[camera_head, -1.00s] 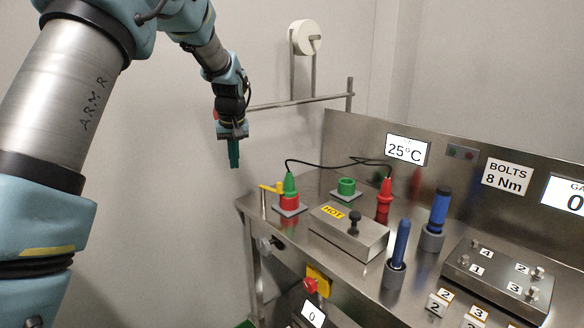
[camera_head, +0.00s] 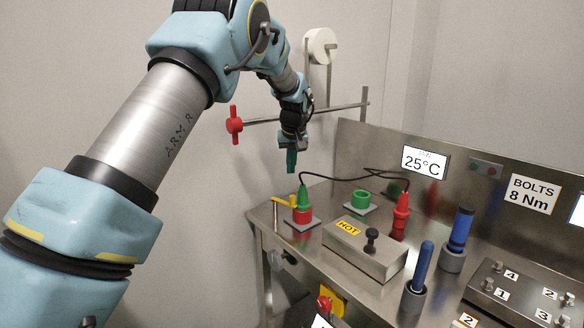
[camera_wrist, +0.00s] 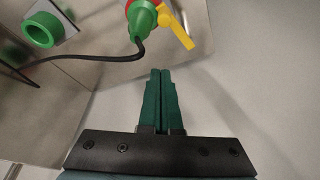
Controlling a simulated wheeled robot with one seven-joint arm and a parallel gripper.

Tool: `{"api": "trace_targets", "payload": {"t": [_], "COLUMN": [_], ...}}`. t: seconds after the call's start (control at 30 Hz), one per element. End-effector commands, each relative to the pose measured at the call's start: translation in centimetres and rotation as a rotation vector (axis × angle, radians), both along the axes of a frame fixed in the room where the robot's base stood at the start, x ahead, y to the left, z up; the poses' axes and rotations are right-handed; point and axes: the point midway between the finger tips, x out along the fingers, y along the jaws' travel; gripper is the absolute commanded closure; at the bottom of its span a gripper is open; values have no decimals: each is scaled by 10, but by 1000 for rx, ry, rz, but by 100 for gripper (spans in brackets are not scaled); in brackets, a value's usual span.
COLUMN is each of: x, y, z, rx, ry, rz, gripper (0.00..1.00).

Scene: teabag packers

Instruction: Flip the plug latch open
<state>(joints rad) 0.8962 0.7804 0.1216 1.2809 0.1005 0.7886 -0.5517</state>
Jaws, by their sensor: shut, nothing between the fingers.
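The yellow latch (camera_head: 285,201) sticks out to the left of a red socket (camera_head: 303,215) on a small plate. A green plug (camera_head: 304,197) with a black cable stands in that socket. In the wrist view the yellow latch (camera_wrist: 176,30) angles down beside the green plug (camera_wrist: 142,20), above the fingertips in the picture. My gripper (camera_head: 291,170) points down above the latch and plug, apart from both. Its dark green fingers are shut and empty; in the wrist view the fingertips (camera_wrist: 160,73) lie together.
An empty green socket (camera_head: 361,201) and a red plug (camera_head: 402,204) stand to the right. A metal box marked HOT (camera_head: 365,250) with a black knob is in front. A horizontal rail with a red valve (camera_head: 234,125) runs behind my gripper.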

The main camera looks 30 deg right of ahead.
Motion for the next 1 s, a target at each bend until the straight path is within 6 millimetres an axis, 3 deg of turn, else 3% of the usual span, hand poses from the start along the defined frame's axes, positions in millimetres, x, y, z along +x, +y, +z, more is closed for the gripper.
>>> {"api": "trace_targets", "payload": {"t": [0.37, 0.63, 1.0], "x": [24, -8, -15], "y": [-8, 3, 5], "z": [-72, -68, -70], "rx": [3, 2, 0], "ry": [2, 2, -1], "rz": [1, 0, 0], "gripper": [100, 100, 100]}}
